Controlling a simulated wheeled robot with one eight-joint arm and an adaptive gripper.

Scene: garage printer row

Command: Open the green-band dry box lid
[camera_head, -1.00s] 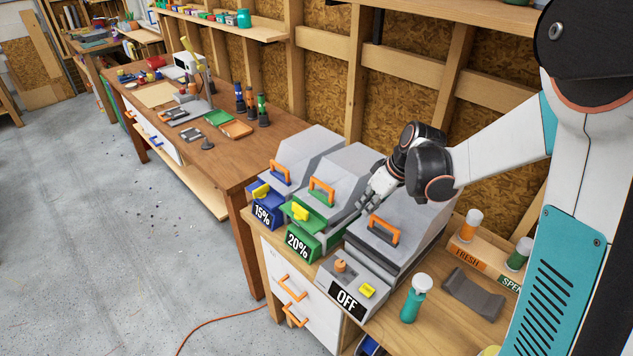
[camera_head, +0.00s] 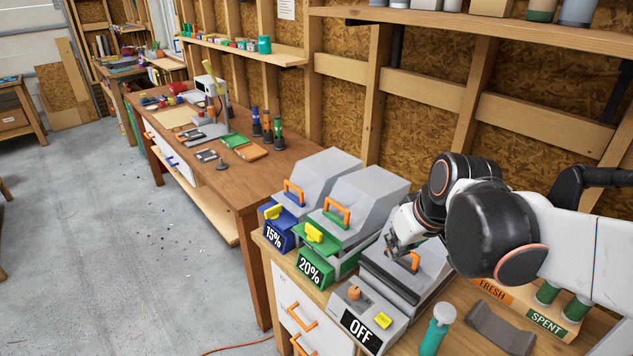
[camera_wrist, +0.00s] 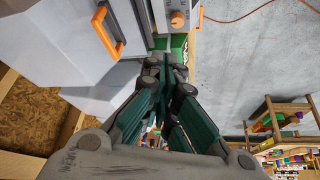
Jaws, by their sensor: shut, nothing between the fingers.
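The green-band dry box (camera_head: 365,195) has a grey lid, an orange handle (camera_head: 337,211), a yellow latch (camera_head: 315,232) on its green front and a "20%" label (camera_head: 310,271). Its lid looks down. My gripper (camera_head: 392,246) is shut and empty, to the right of the green-band box, over the grey "OFF" unit and close to that unit's orange handle (camera_head: 411,262). Whether it touches that handle I cannot tell. In the wrist view, my closed fingers (camera_wrist: 170,65) point toward a green patch (camera_wrist: 178,44); an orange handle (camera_wrist: 107,32) is at upper left.
The blue-band "15%" box (camera_head: 279,235) stands left of the green-band box. The "OFF" panel (camera_head: 368,307) has an orange knob. A teal-and-white bottle (camera_head: 435,330), a grey cradle (camera_head: 498,328) and the FRESH/SPENT rack (camera_head: 512,302) are at right.

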